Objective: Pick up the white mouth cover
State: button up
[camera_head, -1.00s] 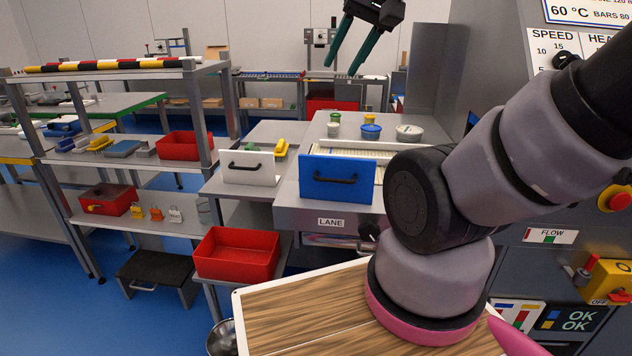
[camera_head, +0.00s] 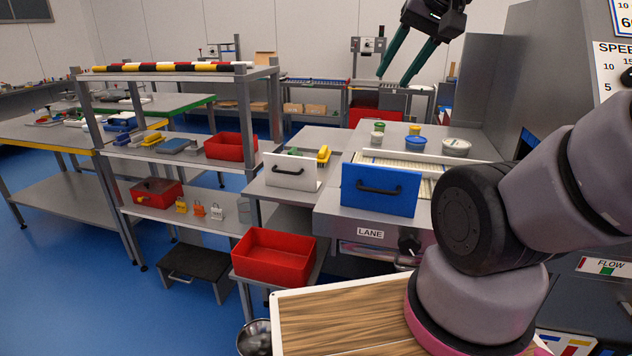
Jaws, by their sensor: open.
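The white mouth cover (camera_head: 290,172) is an upright white panel with a black handle on its face. It stands at the front of a grey metal surface left of the picture's middle. A similar blue panel (camera_head: 380,190) with a black handle stands to its right, in front of the lane. My gripper (camera_head: 393,81) is at the top of the picture, its two long dark green fingers apart with nothing between them. It appears raised, above and to the right of the white cover in the picture, and is not touching it.
A red bin (camera_head: 272,257) sits low, below the white cover. A yellow item (camera_head: 323,155) lies just behind the cover. Several lidded tubs (camera_head: 416,143) stand behind the blue panel. A shelf rack (camera_head: 180,75) stands left; blue floor (camera_head: 90,290) is open at lower left.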

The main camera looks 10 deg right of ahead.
aim_at(290, 172)
jog(key=i+j, duration=0.1)
jog(key=j, duration=0.4)
jog(key=i+j+z, duration=0.1)
jog(key=j, duration=0.9)
jog(key=i, duration=0.05)
